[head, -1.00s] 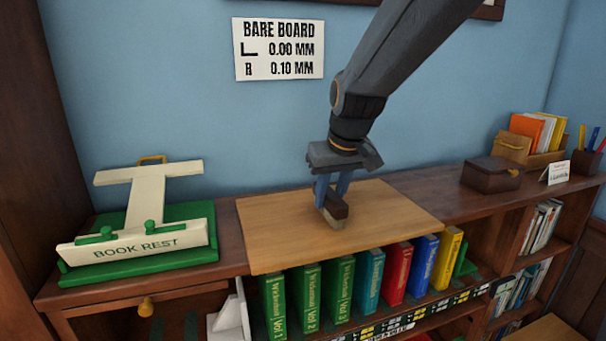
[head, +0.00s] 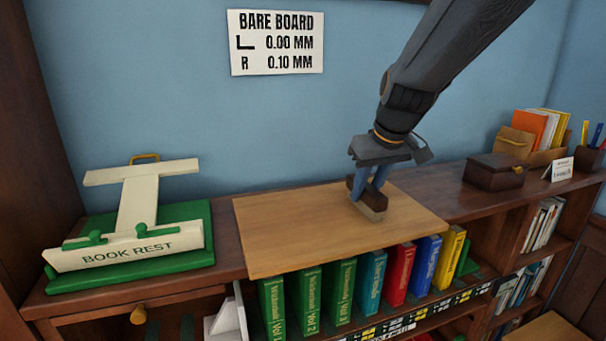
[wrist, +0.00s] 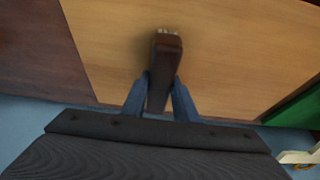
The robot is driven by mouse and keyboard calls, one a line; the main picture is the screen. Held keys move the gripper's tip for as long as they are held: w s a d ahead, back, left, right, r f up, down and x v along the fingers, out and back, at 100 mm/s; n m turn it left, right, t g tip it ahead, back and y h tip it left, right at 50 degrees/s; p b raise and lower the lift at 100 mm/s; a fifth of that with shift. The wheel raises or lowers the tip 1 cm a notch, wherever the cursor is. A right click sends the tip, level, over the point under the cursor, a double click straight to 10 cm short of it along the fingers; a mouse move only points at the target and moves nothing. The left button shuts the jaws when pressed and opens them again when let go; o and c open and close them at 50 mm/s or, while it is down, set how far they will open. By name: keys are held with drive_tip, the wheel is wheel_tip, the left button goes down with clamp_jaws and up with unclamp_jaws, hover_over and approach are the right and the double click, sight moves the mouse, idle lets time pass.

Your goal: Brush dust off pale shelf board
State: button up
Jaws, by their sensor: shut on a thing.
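The pale shelf board (head: 290,225) lies flat on top of the dark wood bookcase. It also fills most of the wrist view (wrist: 235,55). My gripper (head: 372,190) is over the right part of the board, shut on a small brush with a dark brown handle and pale bristles (head: 370,207). In the wrist view the brush (wrist: 164,75) sits between the blue fingers of my gripper (wrist: 160,95). The bristles are at or just above the board; I cannot tell whether they touch. I cannot make out any dust on the board.
A green and cream book rest (head: 135,230) stands left of the board. A dark wooden box (head: 494,174) stands to the right, with a file holder (head: 535,135) beyond. Several coloured books (head: 340,290) stand below the board's front edge. A sign (head: 276,42) hangs on the wall.

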drive_tip(key=d, duration=0.1)
drive_tip(key=w+d, duration=0.1)
drive_tip(key=d, duration=0.1)
drive_tip(key=r+p, duration=0.2)
drive_tip(key=r, duration=0.1)
drive_tip(key=shift+s+r, duration=0.2)
drive_tip(key=shift+r, duration=0.05)
drive_tip(key=shift+w+r, duration=0.15)
drive_tip(key=shift+r, duration=0.15)
drive_tip(key=shift+r+p, duration=1.7)
drive_tip(key=shift+r, duration=0.35)
